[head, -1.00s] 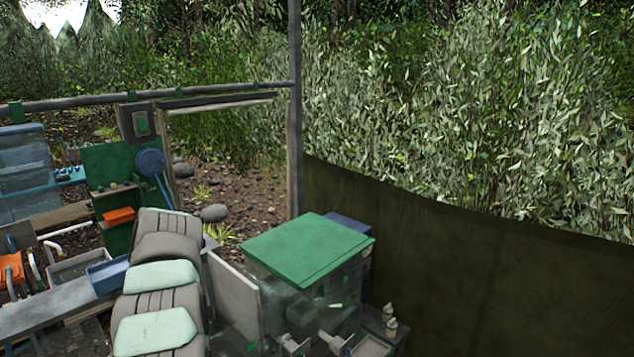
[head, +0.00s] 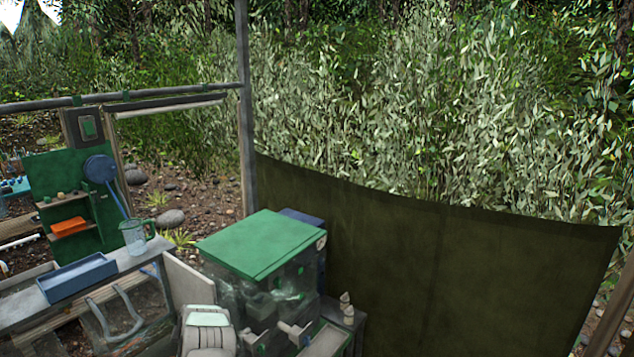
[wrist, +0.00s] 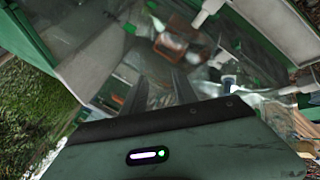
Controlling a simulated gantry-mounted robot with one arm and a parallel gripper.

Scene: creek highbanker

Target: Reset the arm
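My gripper (wrist: 164,75) shows in the wrist view as two dark fingers set apart, with nothing seen between them. It points toward a cluttered area with clear panels, pale fittings and a reddish-brown item (wrist: 171,44). In the head view only a grey link of my arm with a pale green panel shows at the bottom edge, in front of the clear box with a green lid (head: 258,243). The gripper itself is hidden in the head view.
A clear jug (head: 137,236) and a blue tray (head: 77,278) stand on the grey bench at left. A green shelf board (head: 75,205) holds an orange bin (head: 68,227). A dark olive tarp (head: 430,270) closes off the right side. A grey post (head: 246,130) rises behind the box.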

